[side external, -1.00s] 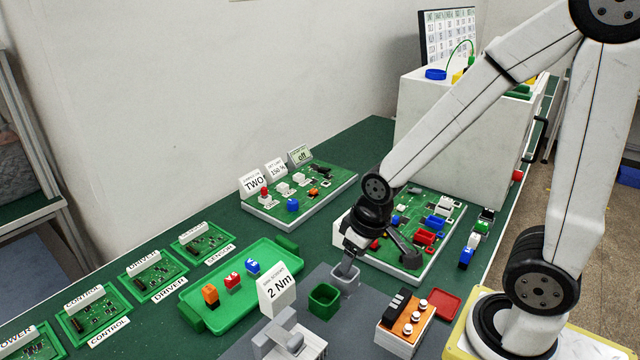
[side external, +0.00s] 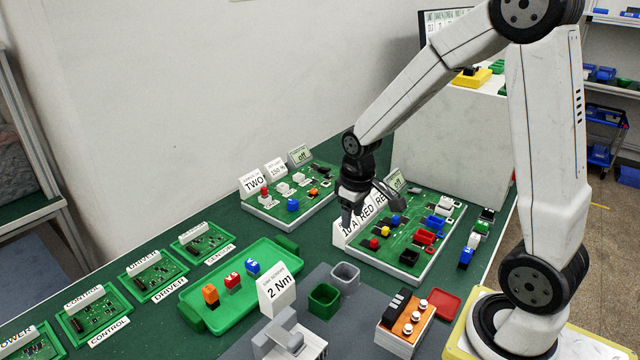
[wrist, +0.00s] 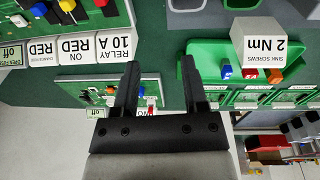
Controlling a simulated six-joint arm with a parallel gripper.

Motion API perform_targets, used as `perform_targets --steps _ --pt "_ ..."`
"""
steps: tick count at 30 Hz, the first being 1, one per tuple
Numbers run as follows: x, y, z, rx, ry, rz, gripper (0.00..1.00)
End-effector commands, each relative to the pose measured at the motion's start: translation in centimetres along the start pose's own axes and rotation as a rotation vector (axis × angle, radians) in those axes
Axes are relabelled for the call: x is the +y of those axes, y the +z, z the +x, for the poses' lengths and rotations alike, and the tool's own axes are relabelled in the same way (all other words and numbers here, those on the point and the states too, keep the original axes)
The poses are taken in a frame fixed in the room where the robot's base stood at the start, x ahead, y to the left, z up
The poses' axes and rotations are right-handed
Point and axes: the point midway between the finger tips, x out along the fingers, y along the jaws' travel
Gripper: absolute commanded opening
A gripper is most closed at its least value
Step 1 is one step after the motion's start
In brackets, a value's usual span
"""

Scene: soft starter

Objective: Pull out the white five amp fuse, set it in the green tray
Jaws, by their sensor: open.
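Small white blocks (side external: 283,188) sit on the left green board (side external: 318,202). I cannot read which white piece is the five amp fuse.
A green cup (side external: 323,300) and a grey cup (side external: 345,276) stand on the grey mat. A "2 Nm" sign (side external: 278,290) stands beside the tray. Label cards (side external: 365,213) line the right board's edge. A tall white cabinet (side external: 450,130) stands behind it.

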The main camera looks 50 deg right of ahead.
Motion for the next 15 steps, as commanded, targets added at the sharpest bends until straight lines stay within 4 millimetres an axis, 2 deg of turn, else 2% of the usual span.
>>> perform_targets --steps 1,7,11,15 --pt "1.8 -0.6 0.2 -0.022 0.006 0.004 0.56" --pt "8.9 -1.9 0.8 -0.109 0.021 -0.007 0.56" --pt "13.7 -1.8 1.3 -0.168 0.023 -0.01 0.56" --pt "19.0 -0.9 1.8 -0.233 0.015 -0.01 0.56"
